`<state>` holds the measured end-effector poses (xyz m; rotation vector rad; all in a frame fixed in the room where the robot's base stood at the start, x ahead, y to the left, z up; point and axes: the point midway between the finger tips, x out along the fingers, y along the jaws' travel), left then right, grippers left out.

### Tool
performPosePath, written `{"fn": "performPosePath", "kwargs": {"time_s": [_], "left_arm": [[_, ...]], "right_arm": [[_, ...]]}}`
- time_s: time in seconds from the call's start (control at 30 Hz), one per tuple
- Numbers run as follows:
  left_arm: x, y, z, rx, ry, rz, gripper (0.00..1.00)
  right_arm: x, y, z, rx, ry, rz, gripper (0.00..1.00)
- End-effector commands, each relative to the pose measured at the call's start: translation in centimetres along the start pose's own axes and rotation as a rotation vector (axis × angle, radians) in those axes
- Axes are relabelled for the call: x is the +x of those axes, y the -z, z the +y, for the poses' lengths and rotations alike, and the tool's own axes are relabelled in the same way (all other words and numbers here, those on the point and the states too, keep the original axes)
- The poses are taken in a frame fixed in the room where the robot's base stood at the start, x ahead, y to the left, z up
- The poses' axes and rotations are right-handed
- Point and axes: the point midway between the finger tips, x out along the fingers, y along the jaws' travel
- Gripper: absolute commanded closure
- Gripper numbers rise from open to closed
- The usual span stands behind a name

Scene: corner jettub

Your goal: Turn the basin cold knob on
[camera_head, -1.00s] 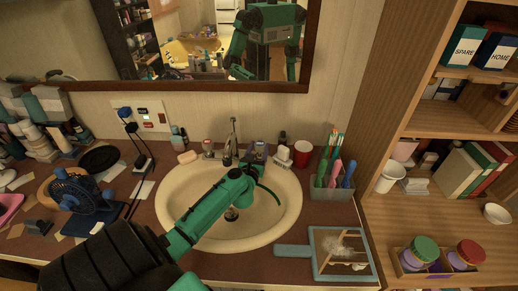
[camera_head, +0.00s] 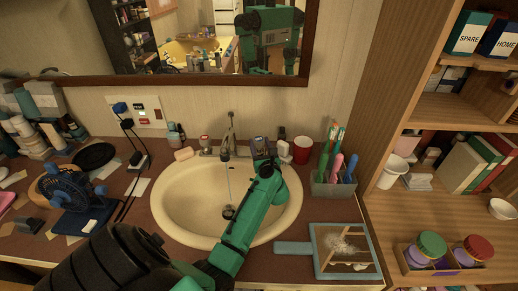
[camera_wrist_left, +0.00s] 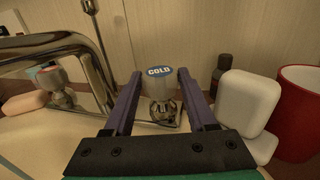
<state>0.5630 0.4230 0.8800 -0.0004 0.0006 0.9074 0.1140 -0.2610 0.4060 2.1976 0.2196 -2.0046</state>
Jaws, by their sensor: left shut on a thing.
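The basin cold knob (camera_wrist_left: 160,86) is a pale knob with a blue label reading COLD, on a metal stem. My left gripper (camera_wrist_left: 160,78) has a finger on each side of it and is shut on it. In the head view the left gripper (camera_head: 259,146) is at the right of the faucet, where it mostly hides the knob. The faucet (camera_head: 230,135) stands at the back of the basin (camera_head: 170,200). The hot knob (camera_head: 204,143) is left of the spout. My right gripper is not in view.
A white object (camera_wrist_left: 245,105) and a red cup (camera_wrist_left: 299,105) stand close to the right of the knob. A soap bar (camera_head: 183,154) lies left of the faucet. A brush holder (camera_head: 333,186) and a hand mirror (camera_head: 343,251) are at the right.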

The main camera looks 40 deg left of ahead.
Motion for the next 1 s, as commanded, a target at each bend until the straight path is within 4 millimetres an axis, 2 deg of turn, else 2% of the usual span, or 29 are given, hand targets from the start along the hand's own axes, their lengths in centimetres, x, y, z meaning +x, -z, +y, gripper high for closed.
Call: {"fn": "performPosePath", "kwargs": {"time_s": [0.03, 0.17, 0.63, 0.67, 0.7, 0.73, 1.0], "left_arm": [[-0.03, 0.45, -0.11, -0.002, -0.017, 0.002, 0.99], [-0.03, 0.30, -0.14, 0.001, -0.052, 0.002, 0.99], [-0.02, 0.07, -0.13, 0.001, -0.070, 0.002, 0.99], [-0.02, 0.07, -0.13, 0.001, -0.070, 0.002, 0.32], [-0.02, 0.06, -0.12, 0.001, -0.070, 0.001, 0.16], [-0.01, 0.06, -0.13, 0.001, -0.070, 0.001, 0.13], [0.00, 0.03, -0.12, 0.001, -0.069, 0.000, 0.13]], "right_arm": [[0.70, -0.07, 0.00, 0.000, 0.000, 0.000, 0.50], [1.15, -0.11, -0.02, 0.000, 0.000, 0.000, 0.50], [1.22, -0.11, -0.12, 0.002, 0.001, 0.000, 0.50], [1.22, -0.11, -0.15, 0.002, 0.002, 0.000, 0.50], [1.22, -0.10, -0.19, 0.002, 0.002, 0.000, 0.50], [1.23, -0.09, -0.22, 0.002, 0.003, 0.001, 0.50], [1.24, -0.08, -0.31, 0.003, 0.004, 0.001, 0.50]]}}
